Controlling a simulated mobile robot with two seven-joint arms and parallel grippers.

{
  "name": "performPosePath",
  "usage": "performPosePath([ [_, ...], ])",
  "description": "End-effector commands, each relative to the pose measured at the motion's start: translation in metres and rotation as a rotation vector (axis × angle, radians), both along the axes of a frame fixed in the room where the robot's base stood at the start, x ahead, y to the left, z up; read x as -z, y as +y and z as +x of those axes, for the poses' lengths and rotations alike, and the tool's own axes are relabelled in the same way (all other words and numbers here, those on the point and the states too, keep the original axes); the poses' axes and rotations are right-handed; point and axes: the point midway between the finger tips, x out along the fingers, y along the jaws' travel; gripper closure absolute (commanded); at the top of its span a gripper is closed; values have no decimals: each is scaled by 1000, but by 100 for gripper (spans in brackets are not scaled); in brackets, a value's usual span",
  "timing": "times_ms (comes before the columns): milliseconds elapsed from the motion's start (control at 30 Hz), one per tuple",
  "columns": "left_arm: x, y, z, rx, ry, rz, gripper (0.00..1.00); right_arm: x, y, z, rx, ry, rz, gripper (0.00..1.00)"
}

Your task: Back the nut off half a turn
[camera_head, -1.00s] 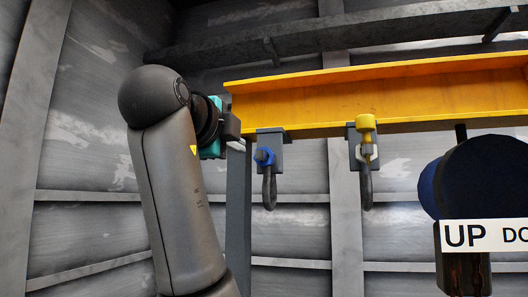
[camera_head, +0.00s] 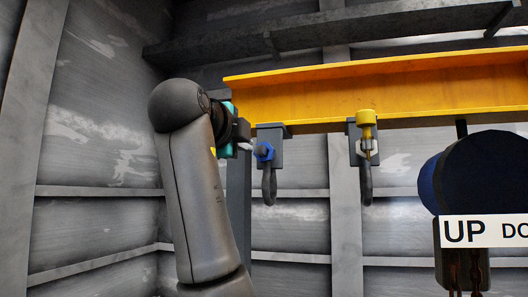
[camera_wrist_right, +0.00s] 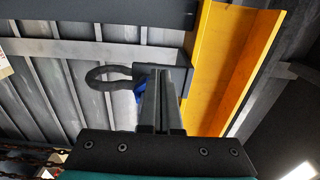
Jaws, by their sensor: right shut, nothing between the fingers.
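The blue nut (camera_head: 264,151) sits on the left grey hanger bracket (camera_head: 278,137) under the yellow beam, with a dark shackle (camera_head: 269,186) hanging from it. My right gripper (camera_head: 245,147) is shut and empty just left of the nut; I cannot tell if it touches. In the right wrist view, the shut fingers (camera_wrist_right: 164,85) point at the bracket (camera_wrist_right: 181,79) and partly hide the blue nut (camera_wrist_right: 138,94). The shackle (camera_wrist_right: 103,78) shows left of them. My left gripper is not in view.
The yellow beam (camera_head: 400,92) runs above, close to my right wrist. A second shackle (camera_head: 365,184) with a yellow-headed pin (camera_head: 366,118) hangs to the right. A dark blue hoist body (camera_head: 480,172) with an "UP" sign (camera_head: 483,231) is further right. Ribbed grey walls stand behind.

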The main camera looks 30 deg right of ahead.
Motion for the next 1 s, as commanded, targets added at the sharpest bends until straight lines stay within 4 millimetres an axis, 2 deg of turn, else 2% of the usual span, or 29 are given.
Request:
performPosePath([
  [1000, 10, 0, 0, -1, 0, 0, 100, 9, -4, -5, 3, 1, 4, 100],
])
